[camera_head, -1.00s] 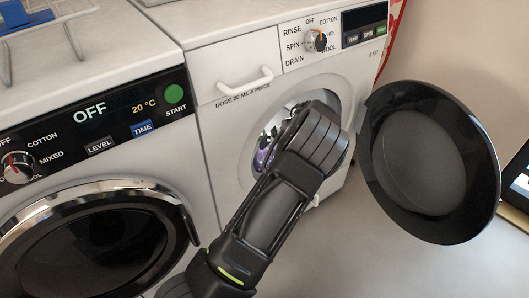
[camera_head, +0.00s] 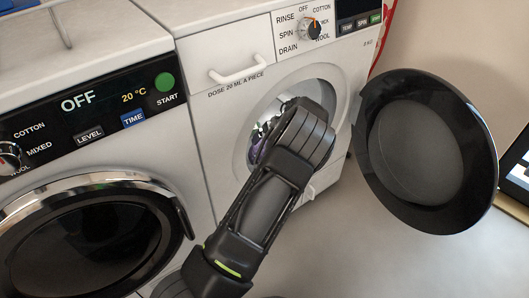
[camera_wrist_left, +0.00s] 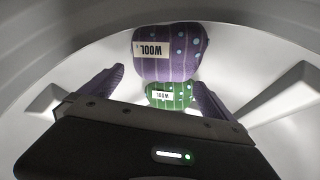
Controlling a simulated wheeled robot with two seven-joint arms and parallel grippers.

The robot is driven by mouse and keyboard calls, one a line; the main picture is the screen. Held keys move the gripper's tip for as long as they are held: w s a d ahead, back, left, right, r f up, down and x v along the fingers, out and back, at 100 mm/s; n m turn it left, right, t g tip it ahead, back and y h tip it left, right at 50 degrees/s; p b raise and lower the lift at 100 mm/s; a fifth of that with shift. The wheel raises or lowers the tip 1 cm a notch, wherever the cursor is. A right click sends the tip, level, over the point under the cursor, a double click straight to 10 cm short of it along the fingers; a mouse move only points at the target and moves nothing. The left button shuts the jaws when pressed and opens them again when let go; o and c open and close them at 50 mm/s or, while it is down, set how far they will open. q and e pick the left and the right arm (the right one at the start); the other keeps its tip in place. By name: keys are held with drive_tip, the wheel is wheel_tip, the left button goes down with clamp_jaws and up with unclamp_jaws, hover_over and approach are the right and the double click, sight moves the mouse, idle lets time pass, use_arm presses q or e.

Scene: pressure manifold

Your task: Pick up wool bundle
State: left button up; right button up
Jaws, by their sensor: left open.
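A purple wool bundle (camera_wrist_left: 182,52) with light dots and a white WOOL label is inside the drum in the left wrist view. A green striped bundle (camera_wrist_left: 169,95), also labelled WOOL, is just below it in the picture. My left gripper (camera_wrist_left: 160,78) is open inside the drum, with one finger on each side of the bundles. I cannot tell whether a finger touches them. In the head view my left arm reaches into the right washer's opening (camera_head: 325,92) and hides the gripper. A little purple shows beside the arm. My right gripper is not in view.
The right washer's round dark door (camera_head: 480,170) stands open to the right of the opening. The pale drum wall (camera_wrist_left: 60,65) surrounds the gripper closely. The left washer (camera_head: 190,150) has its door shut and its display reads OFF.

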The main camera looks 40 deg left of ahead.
use_arm(q)
drive_tip(key=b+x, duration=0.2)
drive_tip(key=x, duration=0.2)
drive_tip(key=shift+f, duration=0.15)
idle(0.4)
drive_tip(key=c, duration=1.6)
drive_tip(key=shift+o, duration=0.2)
drive_tip(key=shift+r, duration=0.3)
